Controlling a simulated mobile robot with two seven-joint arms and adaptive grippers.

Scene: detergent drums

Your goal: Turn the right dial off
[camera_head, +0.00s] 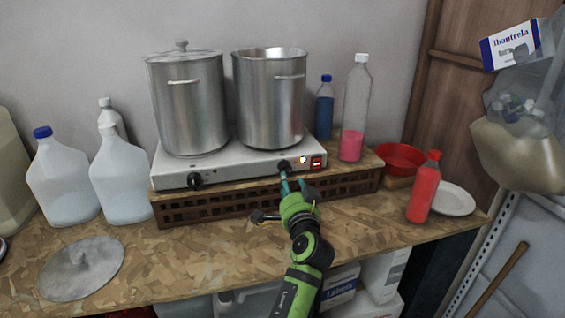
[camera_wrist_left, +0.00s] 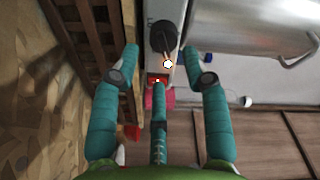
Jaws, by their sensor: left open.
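The white hot plate (camera_head: 232,163) carries two black dials on its front. The right dial (camera_head: 284,167) sits beside a small glowing light (camera_head: 303,160) and a red switch (camera_head: 317,163). The left dial (camera_head: 195,180) is further left. My left gripper (camera_head: 290,187) is just in front of and below the right dial, with its teal fingers spread. In the left wrist view, the right dial (camera_wrist_left: 163,38) lies ahead between the two outer fingertips, and nothing is held. Contact with the dial cannot be told. My right gripper is not in view.
A lidded steel pot (camera_head: 188,105) and an open steel pot (camera_head: 270,100) stand on the hot plate. A brown slatted crate (camera_head: 230,203) supports it. A red bottle (camera_head: 423,188) and white plate (camera_head: 456,198) are at right; a loose lid (camera_head: 80,268) lies at left.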

